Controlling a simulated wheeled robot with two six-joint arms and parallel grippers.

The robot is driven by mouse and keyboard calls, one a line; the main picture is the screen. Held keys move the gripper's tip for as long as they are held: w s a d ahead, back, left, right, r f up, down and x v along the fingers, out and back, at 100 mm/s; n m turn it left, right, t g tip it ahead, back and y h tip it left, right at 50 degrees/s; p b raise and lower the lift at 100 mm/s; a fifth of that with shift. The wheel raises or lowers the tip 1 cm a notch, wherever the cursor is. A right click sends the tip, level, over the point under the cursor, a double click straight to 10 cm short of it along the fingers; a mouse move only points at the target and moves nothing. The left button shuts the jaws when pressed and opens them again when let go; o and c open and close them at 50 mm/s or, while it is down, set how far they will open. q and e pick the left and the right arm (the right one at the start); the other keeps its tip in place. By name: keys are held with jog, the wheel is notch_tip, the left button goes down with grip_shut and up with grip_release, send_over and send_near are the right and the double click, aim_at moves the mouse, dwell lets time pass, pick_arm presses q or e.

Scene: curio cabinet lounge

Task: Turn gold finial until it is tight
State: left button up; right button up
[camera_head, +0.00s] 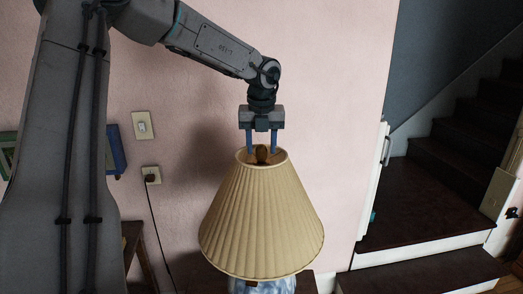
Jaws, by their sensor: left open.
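A table lamp with a pleated beige shade (262,222) stands in the lower middle of the head view. The finial (262,154), small and dark gold, shows at the shade's top opening. My left gripper (261,150) points straight down over the lamp. It is open, with one blue finger on each side of the finial and a visible gap between finial and fingers. The lamp's blue and white base (262,286) shows below the shade. My right gripper is not in view.
A pink wall stands behind the lamp, with a switch plate (143,125) and an outlet (151,174) with a cord hanging from it. Dark stairs (465,150) rise at the right. Part of a dark wooden piece of furniture (135,240) shows left of the lamp.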

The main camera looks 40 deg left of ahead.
pick_arm(q)
jog(key=n+p, duration=0.2)
jog(key=p, duration=0.1)
jog(key=n+p, duration=0.2)
jog(key=p, duration=0.1)
jog(key=n+p, duration=0.3)
jog(key=shift+r+g+y, duration=0.3)
jog(key=shift+g, duration=0.1)
jog(key=shift+f, duration=0.1)
jog(key=shift+f+n, duration=0.2)
jog(key=shift+n, duration=0.1)
